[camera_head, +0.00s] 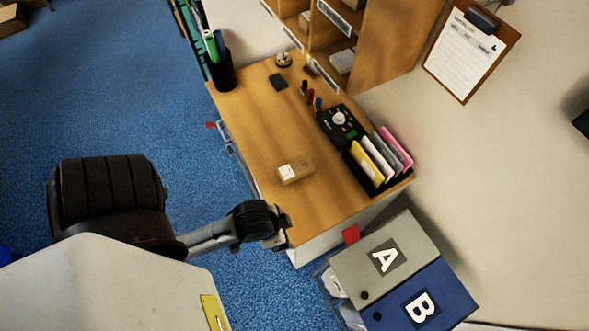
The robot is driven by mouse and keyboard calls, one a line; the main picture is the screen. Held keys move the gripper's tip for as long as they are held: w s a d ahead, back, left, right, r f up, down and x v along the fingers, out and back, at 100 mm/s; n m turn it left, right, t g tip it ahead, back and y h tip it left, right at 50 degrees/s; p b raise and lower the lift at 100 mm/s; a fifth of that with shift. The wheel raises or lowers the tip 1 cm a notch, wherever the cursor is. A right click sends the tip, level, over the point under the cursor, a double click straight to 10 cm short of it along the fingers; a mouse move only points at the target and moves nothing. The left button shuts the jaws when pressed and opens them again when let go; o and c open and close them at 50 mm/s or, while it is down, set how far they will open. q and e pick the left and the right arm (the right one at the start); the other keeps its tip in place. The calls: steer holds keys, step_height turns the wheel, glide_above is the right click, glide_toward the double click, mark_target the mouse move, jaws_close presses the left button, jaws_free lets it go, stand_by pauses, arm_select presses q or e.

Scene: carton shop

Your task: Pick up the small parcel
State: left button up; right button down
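The small parcel (295,171) is a light brown box with a white label on top. It lies on the wooden desk (247,118), near the middle of its front half. My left gripper (282,232) is at the near end of the desk, below the parcel in the picture and apart from it. Its fingers are small and partly hidden by the black wrist, so I cannot tell whether they are open or shut. My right gripper is out of view.
A black file holder (362,169) with coloured folders and a black device (342,124) stand right of the parcel. A pen cup (224,73) and shelves (330,25) are at the back. Bins A (362,250) and B (450,280) stand beyond the near end. Desk around the parcel is clear.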

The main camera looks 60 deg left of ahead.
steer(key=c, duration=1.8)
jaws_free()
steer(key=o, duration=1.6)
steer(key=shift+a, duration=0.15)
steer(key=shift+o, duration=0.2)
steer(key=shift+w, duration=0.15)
